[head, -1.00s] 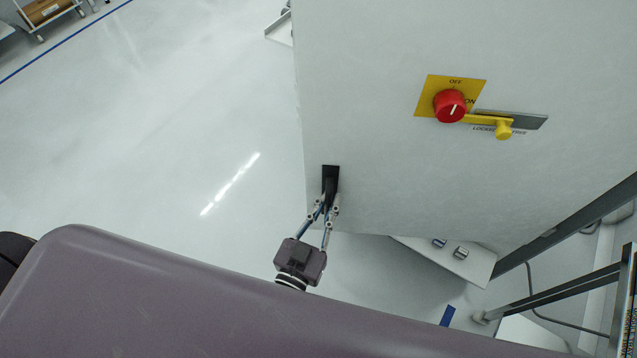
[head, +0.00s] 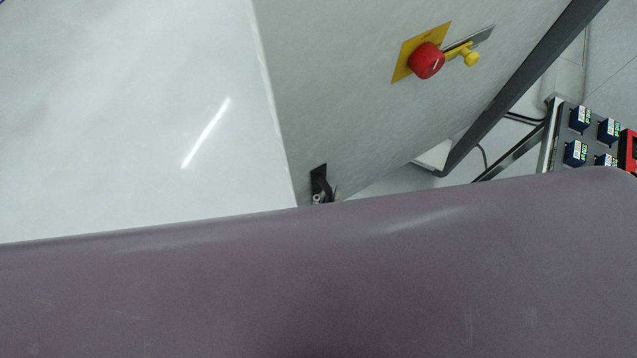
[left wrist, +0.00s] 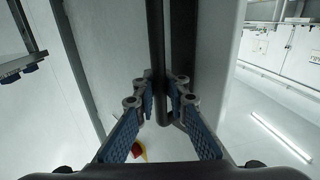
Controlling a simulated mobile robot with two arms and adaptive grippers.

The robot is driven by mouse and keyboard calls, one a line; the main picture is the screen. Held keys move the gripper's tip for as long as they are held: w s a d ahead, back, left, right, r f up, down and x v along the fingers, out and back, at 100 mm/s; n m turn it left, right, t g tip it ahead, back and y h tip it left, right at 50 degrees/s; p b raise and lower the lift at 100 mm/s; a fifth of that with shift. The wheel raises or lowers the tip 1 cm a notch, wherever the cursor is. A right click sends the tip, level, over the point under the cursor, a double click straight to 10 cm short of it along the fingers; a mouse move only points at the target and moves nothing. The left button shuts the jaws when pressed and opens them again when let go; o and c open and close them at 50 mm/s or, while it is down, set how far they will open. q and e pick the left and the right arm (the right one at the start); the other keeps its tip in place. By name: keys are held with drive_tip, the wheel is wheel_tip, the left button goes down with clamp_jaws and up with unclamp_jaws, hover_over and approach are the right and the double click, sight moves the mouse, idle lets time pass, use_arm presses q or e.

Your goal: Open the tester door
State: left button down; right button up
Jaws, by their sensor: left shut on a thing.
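The tester door (head: 340,90) is a pale grey panel in the head view, standing at an angle. Its black handle (head: 319,181) is near the lower left edge. My left gripper (head: 324,198) is at the handle, mostly hidden by my own purple-grey body. In the left wrist view the handle (left wrist: 156,45) is a dark upright bar, and the left gripper's fingers (left wrist: 163,90) are shut on it. The door also shows there as a pale panel (left wrist: 110,45). My right gripper is in neither view.
A red rotary knob (head: 426,61) on a yellow plate and a yellow latch (head: 463,53) sit on the door. A dark frame bar (head: 520,85) runs right of it. Several small blue-black units (head: 580,118) stand beyond. The floor (head: 130,110) at left is clear.

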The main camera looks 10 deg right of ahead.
use_arm(q)
drive_tip(key=shift+s+f, duration=0.1)
drive_tip(key=shift+s, duration=0.1)
drive_tip(key=shift+a, duration=0.1)
drive_tip(key=c, duration=2.2)
unclamp_jaws()
drive_tip(key=shift+o, duration=0.2)
drive_tip(key=v, duration=0.7)
drive_tip(key=shift+s+a, duration=0.2)
drive_tip(key=shift+s, duration=0.1)
